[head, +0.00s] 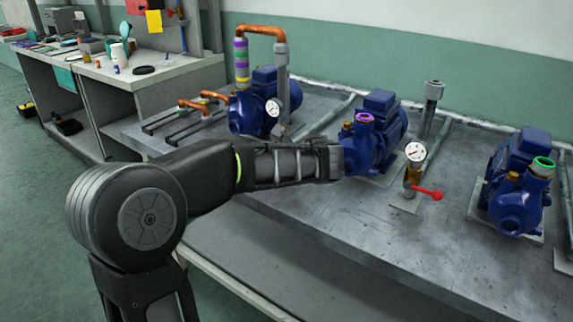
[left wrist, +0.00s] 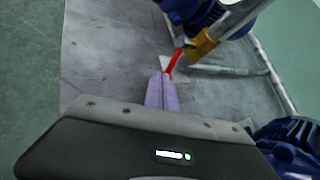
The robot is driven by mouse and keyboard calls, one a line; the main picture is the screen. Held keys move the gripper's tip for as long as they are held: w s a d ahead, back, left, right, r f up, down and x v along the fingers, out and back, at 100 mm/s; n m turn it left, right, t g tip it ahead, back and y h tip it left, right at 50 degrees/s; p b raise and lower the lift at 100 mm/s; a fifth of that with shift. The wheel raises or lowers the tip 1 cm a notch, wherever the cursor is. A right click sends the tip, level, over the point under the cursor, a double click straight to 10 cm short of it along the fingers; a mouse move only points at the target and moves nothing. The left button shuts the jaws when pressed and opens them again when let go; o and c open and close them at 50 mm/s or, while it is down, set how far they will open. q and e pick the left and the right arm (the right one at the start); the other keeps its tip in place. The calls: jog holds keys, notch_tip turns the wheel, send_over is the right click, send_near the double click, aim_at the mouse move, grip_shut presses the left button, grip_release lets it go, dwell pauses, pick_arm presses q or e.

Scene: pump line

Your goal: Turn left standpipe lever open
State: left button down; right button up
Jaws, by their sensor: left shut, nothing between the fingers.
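The left standpipe, with a round white gauge (head: 272,107), stands beside the leftmost blue pump in the head view. Its lower part is hidden behind my left arm. In the left wrist view its red lever (left wrist: 174,60) sticks out from a brass valve (left wrist: 201,46) on a grey pipe (left wrist: 238,17). My left gripper (left wrist: 163,76) shows there as purple fingers, shut and empty. Their tips are at the free end of the red lever; I cannot tell whether they touch it. In the head view the fingers are hidden behind my arm. My right gripper is out of view.
A middle blue pump (head: 371,137) stands close behind my left wrist. A second standpipe with a gauge (head: 415,151) and red lever (head: 428,192) stands right of it, then a right blue pump (head: 516,190). The grey bench top (head: 330,220) is clear along its front.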

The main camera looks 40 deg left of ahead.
pick_arm(q)
jog(key=shift+a+f+m+y+b, duration=0.35)
jog(key=shift+f+y+b, duration=0.25)
jog(key=shift+y+b, duration=0.45)
jog(key=shift+a+b, duration=0.2)
jog(key=shift+b, duration=0.25)
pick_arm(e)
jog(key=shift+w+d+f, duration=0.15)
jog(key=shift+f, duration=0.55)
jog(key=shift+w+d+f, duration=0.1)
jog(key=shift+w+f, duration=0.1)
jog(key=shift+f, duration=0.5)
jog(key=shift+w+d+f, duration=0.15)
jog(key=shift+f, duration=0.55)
pick_arm(q)
jog(key=shift+r, duration=0.25)
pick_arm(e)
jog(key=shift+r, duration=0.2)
pick_arm(q)
jog(key=shift+r+p, duration=0.65)
jog(key=shift+p, duration=0.1)
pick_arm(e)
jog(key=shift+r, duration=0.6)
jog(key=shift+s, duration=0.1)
